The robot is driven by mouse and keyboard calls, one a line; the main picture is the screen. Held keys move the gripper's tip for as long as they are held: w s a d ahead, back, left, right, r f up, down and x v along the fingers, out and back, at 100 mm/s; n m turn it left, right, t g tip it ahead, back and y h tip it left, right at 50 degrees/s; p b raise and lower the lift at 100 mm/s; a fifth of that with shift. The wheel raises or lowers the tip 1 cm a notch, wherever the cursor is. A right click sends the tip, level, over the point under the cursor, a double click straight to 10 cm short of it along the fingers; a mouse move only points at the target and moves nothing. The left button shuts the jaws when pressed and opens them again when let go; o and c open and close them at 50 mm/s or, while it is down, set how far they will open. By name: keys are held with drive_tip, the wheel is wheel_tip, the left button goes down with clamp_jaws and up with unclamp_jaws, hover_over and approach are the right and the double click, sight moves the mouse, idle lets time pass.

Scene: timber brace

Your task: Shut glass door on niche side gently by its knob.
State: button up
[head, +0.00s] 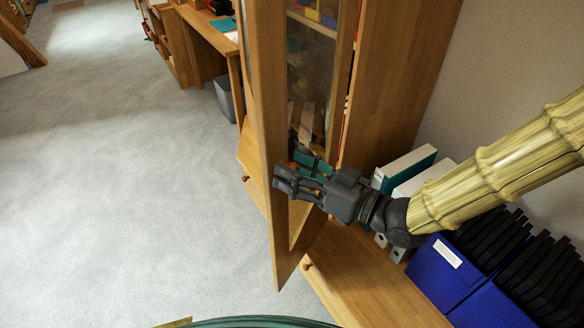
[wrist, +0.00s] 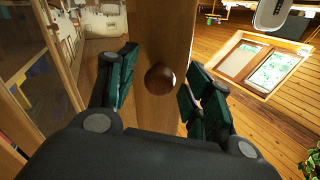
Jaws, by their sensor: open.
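The glass door (head: 265,110) stands open, a tall wooden frame around a clear pane (head: 313,75). In the wrist view its wooden stile (wrist: 163,30) runs up the middle, with glass to the left. The round dark brown knob (wrist: 160,78) sits on that stile. My gripper (head: 287,180) is at the door's stile in the head view, where its fingers largely hide the knob. In the wrist view my gripper (wrist: 158,88) is open, with one finger on each side of the knob and visible gaps between. The knob is not gripped.
A wooden cabinet (head: 395,70) stands behind the door. Right of it are binders (head: 408,165) and blue boxes (head: 440,272) on a low wooden top (head: 370,285). A desk (head: 205,25) and grey bin (head: 225,97) stand beyond. The carpet (head: 120,190) at left is clear.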

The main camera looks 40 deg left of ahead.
drive_tip(key=shift+a, duration=0.4)
clamp_jaws()
drive_tip(key=shift+a, duration=0.1)
